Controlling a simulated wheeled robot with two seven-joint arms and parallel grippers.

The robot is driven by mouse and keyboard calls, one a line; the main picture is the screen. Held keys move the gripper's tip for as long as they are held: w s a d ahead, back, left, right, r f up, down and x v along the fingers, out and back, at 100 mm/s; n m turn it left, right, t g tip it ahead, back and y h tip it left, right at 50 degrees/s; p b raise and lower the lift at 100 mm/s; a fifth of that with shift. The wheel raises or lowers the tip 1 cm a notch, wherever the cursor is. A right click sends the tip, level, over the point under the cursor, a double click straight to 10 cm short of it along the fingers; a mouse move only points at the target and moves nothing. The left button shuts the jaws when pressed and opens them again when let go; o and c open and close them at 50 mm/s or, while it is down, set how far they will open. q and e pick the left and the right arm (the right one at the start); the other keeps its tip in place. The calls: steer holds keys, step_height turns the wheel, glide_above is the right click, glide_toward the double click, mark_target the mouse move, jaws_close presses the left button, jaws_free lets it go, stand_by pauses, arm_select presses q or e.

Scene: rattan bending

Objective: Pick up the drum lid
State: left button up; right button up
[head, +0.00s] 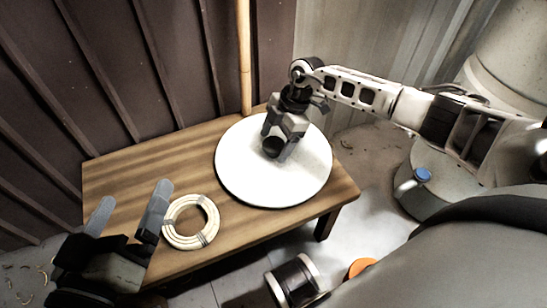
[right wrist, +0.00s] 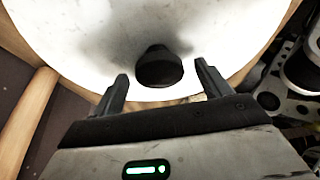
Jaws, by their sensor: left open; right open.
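The drum lid (head: 237,165) is a large white disc lying on the right part of the wooden table. It fills the upper part of the right wrist view (right wrist: 90,45), where its dark knob (right wrist: 160,66) shows near the middle. My right gripper (head: 277,150) is over the lid and hides part of it in the head view. In the right wrist view my right gripper (right wrist: 161,86) is open, with one finger on either side of the knob and a gap on both sides. My left gripper (head: 132,210) is open and empty at the front left of the table.
A coil of pale rattan (head: 191,221) lies on the table (head: 125,168) close to my left gripper. A bamboo pole (head: 245,55) stands behind the table. A grey drum-like container with a blue cap (head: 423,174) stands on the floor at right. The table's back left is clear.

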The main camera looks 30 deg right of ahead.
jaws_close()
steer(key=shift+r, duration=0.1)
steer(key=shift+r, duration=0.15)
